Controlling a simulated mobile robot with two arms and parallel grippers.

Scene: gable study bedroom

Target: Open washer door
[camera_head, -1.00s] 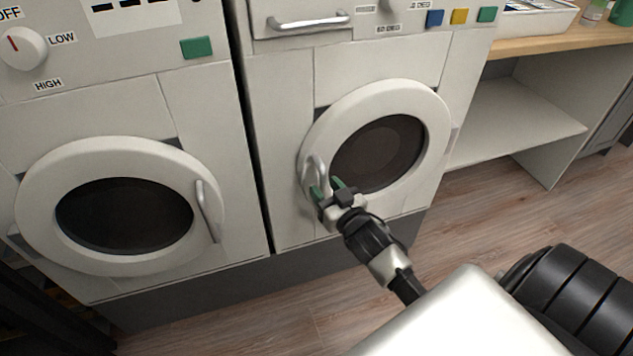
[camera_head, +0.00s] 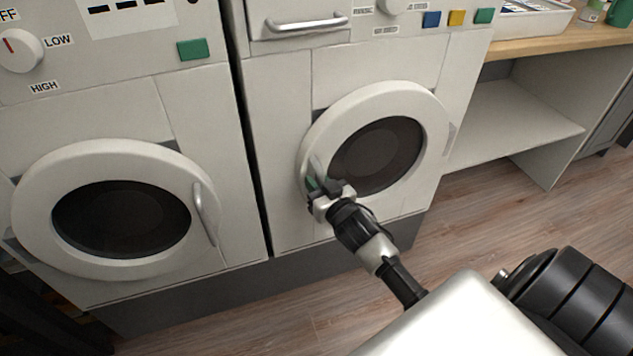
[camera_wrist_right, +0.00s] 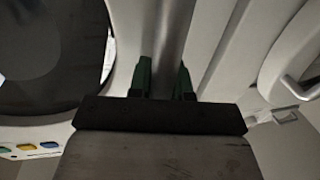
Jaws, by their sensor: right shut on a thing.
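The washer (camera_head: 277,130) on the right has a round white door (camera_head: 410,95) with a dark window, and the door looks shut. Its metal handle (camera_head: 315,164) is on the left side of the door ring. My right gripper (camera_head: 317,184) is at this handle, its green-tipped fingers on either side of the bar. In the right wrist view the handle (camera_wrist_right: 172,35) runs up between the two green fingers (camera_wrist_right: 163,80). The gripper is shut on the handle and partly hides its lower part. My left gripper is not in view.
A similar machine (camera_head: 150,100) with a shut round door (camera_head: 35,200) and handle (camera_head: 205,212) stands directly to the left. A wooden counter (camera_head: 540,44) with an open shelf stands to the right. The wooden floor (camera_head: 470,215) in front is clear.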

